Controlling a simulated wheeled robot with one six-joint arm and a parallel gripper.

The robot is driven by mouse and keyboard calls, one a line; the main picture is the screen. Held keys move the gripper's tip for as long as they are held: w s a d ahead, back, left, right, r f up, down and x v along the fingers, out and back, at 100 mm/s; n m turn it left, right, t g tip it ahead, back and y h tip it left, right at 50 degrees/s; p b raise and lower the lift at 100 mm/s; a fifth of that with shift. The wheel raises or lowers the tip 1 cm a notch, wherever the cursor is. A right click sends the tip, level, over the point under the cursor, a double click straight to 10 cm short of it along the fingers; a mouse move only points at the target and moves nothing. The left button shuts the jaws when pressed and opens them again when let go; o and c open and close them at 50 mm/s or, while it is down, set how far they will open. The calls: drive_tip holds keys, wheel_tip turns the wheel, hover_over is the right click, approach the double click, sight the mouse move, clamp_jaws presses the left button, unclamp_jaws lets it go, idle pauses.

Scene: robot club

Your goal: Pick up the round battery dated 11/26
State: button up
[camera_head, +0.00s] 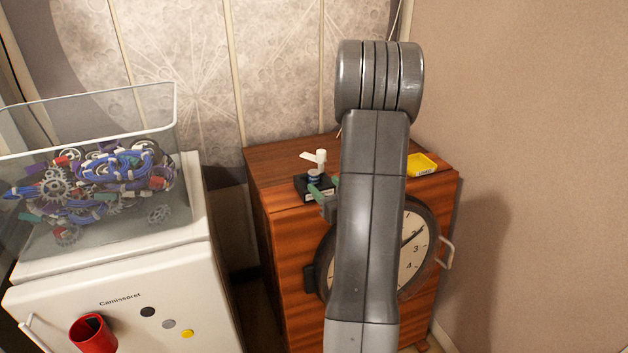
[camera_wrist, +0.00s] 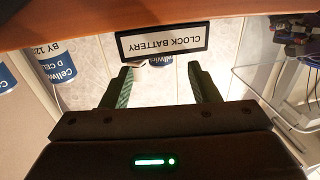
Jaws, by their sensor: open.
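In the wrist view, which is upside down, blue-and-white Cellwise D cells stand on the wood: one (camera_wrist: 62,62) with a partly readable "BY 12" and one (camera_wrist: 6,72) cut off at the left edge. Another blue battery (camera_wrist: 155,64) shows behind a black holder (camera_wrist: 120,48) labelled CLOCK BATTERY; I cannot read its date. No 11/26 is legible. In the head view the holder (camera_head: 308,194) with a blue battery (camera_head: 314,176) sits on the cabinet. My gripper (camera_wrist: 160,75) is open and empty, its green fingers pointing toward the holder; they also show in the head view (camera_head: 325,190).
A clear bin (camera_head: 110,235) of parts stands left on a white cabinet. My arm hides the middle.

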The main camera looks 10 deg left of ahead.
sight(317, 179)
drive_tip(key=x, duration=0.5)
drive_tip(key=shift+f+p, duration=0.2)
drive_tip(key=shift+p, duration=0.2)
drive_tip(key=shift+s, duration=0.1)
drive_tip(key=c, duration=1.1)
